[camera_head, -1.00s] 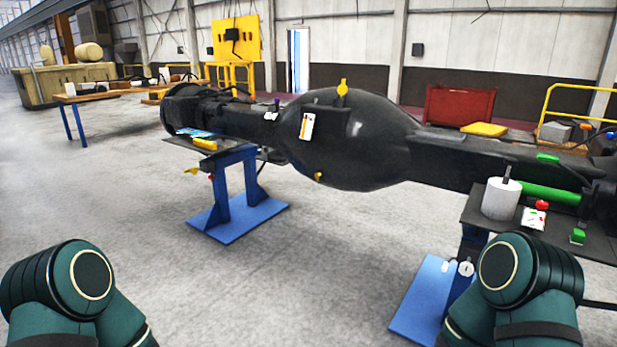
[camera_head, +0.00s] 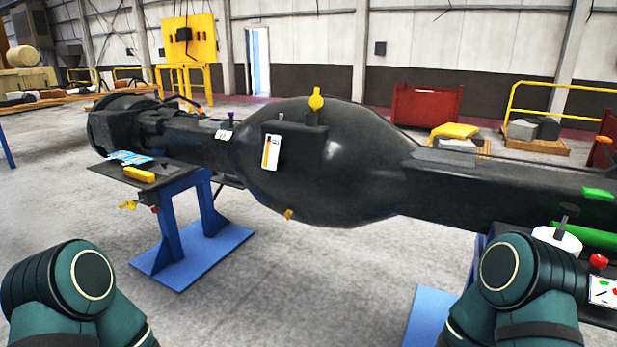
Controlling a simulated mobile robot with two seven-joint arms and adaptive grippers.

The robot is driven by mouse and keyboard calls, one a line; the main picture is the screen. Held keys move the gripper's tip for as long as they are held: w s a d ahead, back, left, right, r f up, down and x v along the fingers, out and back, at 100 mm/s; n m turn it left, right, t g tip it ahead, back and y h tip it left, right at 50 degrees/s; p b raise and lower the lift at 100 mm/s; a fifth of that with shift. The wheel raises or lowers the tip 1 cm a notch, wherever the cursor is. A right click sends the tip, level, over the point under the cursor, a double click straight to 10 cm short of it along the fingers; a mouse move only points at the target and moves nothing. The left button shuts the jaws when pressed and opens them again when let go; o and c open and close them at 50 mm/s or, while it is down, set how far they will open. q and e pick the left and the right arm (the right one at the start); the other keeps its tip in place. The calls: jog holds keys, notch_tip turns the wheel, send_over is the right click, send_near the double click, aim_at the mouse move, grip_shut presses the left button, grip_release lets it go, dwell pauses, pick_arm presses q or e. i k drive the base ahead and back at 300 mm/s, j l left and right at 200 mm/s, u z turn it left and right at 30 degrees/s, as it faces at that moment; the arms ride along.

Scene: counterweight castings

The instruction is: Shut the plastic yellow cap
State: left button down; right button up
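A large black casting (camera_head: 320,165) with a bulging middle lies across the view on blue stands. A small yellow piece (camera_head: 316,99) stands upright on top of the bulge. A smaller yellow-orange piece (camera_head: 288,214) sits on the bulge's lower side. Another yellow piece (camera_head: 127,205) hangs under the left shelf, and a yellow block (camera_head: 139,174) lies on that shelf. I cannot tell which of these is the plastic cap, or whether it is open. Only upper parts of my two arms show at the bottom corners; both grippers are out of view.
The left blue stand (camera_head: 185,240) rests on the floor. A red bin (camera_head: 427,106) stands behind. The floor in front is clear.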

aim_at(315, 102)
jog(key=i+j+z, duration=0.2)
jog(key=i+z, duration=0.25)
jog(key=i+j+z, duration=0.4)
jog(key=i, duration=0.15)
